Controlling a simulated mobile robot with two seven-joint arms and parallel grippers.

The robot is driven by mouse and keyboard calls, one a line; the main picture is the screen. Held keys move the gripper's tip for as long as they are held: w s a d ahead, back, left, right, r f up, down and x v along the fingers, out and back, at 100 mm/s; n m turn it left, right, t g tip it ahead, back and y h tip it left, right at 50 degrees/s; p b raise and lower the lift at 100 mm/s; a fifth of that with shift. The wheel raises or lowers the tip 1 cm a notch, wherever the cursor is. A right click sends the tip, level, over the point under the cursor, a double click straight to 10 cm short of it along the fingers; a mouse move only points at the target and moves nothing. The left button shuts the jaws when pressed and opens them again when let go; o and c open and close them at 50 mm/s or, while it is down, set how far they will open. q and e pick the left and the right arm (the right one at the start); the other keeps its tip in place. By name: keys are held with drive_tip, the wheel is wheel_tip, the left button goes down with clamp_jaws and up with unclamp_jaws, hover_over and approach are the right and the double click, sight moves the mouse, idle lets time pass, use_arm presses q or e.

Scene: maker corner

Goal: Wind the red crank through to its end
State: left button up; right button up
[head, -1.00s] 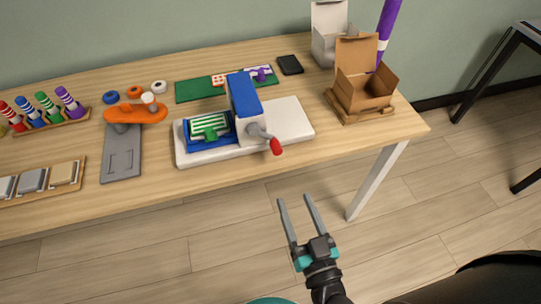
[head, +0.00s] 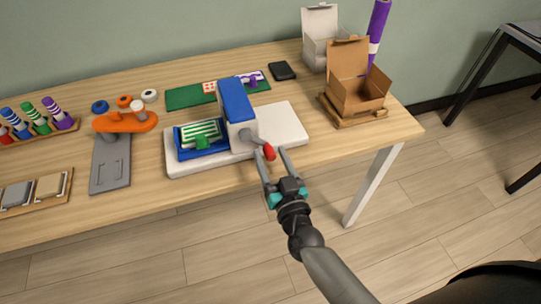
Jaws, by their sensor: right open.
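The red crank handle (head: 269,151) sticks out at the front right of a blue and white machine (head: 238,108) on a white base (head: 287,122). Its grey arm joins the machine's side. My right gripper (head: 271,152) is open, with its two fingers on either side of the red handle. I cannot tell whether the fingers touch it. A blue tray (head: 180,147) with a green-striped piece (head: 200,132) sits at the machine's left side. My left gripper is not in view.
An open cardboard box (head: 356,94) stands to the right, with a white box (head: 322,48) and a purple roll (head: 377,30) behind. An orange tool (head: 125,122) on a grey plate (head: 110,165) lies left. The floor before the table is clear.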

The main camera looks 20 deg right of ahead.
drive_tip(key=shift+w, duration=0.4)
clamp_jaws()
idle(0.4)
idle(0.9)
